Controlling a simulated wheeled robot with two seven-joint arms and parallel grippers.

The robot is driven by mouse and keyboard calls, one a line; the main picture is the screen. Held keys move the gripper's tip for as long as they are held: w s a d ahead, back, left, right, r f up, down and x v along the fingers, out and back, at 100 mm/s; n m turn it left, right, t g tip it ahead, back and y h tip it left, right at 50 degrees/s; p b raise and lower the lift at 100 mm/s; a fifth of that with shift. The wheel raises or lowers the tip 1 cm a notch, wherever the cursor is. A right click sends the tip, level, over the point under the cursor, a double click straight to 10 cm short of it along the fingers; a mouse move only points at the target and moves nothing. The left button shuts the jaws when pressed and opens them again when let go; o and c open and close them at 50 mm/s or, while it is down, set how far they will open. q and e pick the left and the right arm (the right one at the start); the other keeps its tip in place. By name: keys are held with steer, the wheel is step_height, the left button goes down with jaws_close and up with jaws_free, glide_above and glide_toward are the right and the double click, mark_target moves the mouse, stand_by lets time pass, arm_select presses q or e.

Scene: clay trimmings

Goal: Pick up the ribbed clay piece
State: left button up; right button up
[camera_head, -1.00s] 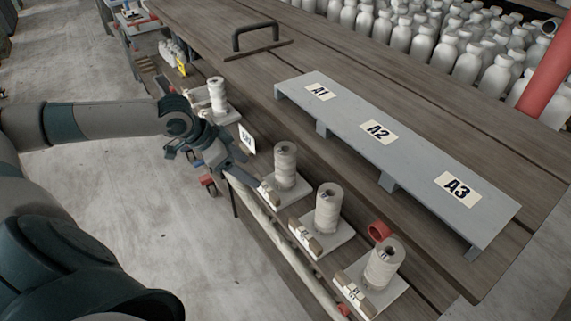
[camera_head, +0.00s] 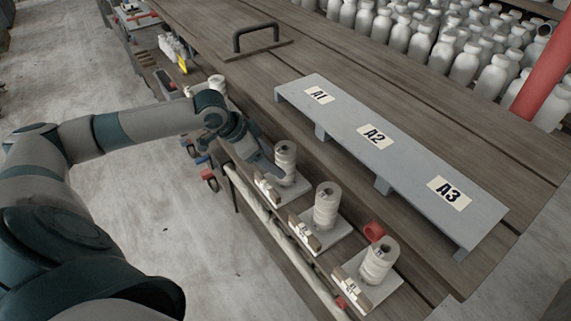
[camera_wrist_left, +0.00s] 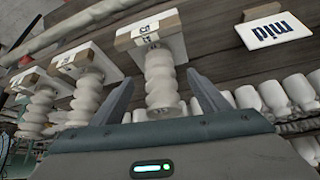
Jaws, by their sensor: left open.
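Several pale, ribbed, column-like clay pieces stand upright along the table's near edge. The nearest to my left gripper (camera_head: 268,168) is a ribbed clay piece (camera_head: 285,158) on a white plate. It also shows in the left wrist view (camera_wrist_left: 160,78), between the two open fingers, apparently not gripped. Two similar pieces stand farther right, a middle one (camera_head: 327,207) and an end one (camera_head: 378,262). Another piece (camera_head: 217,84) is partly hidden behind my left arm. The labels by the pieces are too small to read surely. My right gripper is not in view.
A grey raised shelf (camera_head: 410,165) marked A1, A2 and A3 stands behind the pieces. A red ring (camera_head: 374,231) lies by the end piece. White bottles (camera_head: 465,65) fill the back.

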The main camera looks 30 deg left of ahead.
mark_target(282, 165)
arm_select(q)
steer(key=shift+w+d, duration=0.1)
steer(key=shift+w+d, duration=0.15)
steer(key=shift+w, duration=0.05)
steer(key=shift+w+d+f+p, duration=0.15)
steer(key=shift+w+f+p, duration=0.1)
steer(key=shift+p, duration=0.2)
steer(key=p+x, duration=0.1)
steer(key=x, duration=0.2)
steer(key=shift+f, duration=0.15)
steer(key=shift+w+d+f, duration=0.15)
steer(key=shift+w+f, duration=0.15)
steer(key=shift+f, duration=0.2)
steer(key=c, duration=1.2)
steer(key=shift+r, duration=0.1)
steer(key=c, duration=0.4)
